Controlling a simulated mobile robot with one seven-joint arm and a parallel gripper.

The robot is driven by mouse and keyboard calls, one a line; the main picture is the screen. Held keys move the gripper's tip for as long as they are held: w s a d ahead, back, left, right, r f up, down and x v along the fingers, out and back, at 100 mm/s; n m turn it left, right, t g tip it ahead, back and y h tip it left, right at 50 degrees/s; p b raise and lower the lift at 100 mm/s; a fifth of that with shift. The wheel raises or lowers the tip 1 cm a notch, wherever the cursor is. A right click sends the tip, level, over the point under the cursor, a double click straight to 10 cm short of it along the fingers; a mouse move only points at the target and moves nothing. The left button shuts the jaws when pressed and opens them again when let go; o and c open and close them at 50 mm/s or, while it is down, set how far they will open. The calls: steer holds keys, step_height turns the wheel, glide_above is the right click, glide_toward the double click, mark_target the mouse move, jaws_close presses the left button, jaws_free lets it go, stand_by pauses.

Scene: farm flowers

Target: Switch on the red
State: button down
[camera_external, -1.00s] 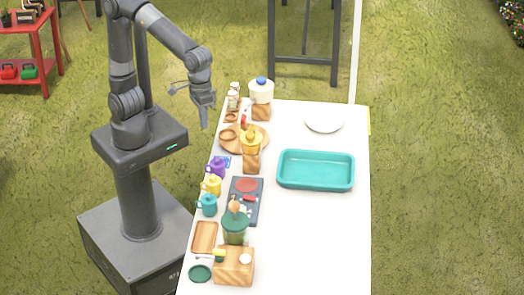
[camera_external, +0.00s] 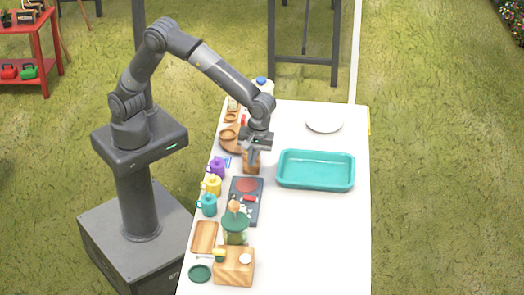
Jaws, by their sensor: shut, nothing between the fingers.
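A dark grey panel (camera_external: 238,214) lies on the white table, left of the teal tray. It has a red round disc (camera_external: 246,185) at its far end, a small red lever-like piece (camera_external: 249,198) below that, and small pale parts lower down. My gripper (camera_external: 252,163) is shut and empty, pointing down above a wooden block (camera_external: 250,168), just beyond the panel's far end. It looks apart from the red parts. The gripper hides the yellow item seen earlier on that block.
Purple (camera_external: 217,167), yellow (camera_external: 212,185) and teal mugs (camera_external: 208,205) stand left of the panel. A green-lidded jar (camera_external: 236,228) stands near its front end. The teal tray (camera_external: 315,184) is to the right. The table's right front is clear.

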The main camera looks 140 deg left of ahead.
mark_target(245, 196)
steer(key=shift+f, duration=0.15)
steer(key=f, duration=0.4)
steer(key=s+d+f, duration=0.1)
steer(key=f, duration=0.8)
steer(key=shift+s+d+f, duration=0.25)
steer(key=shift+f, duration=0.1)
steer(key=shift+d+f, duration=0.1)
steer(key=shift+d, duration=0.05)
steer(key=shift+w+a, duration=0.5)
steer(key=shift+a, duration=0.15)
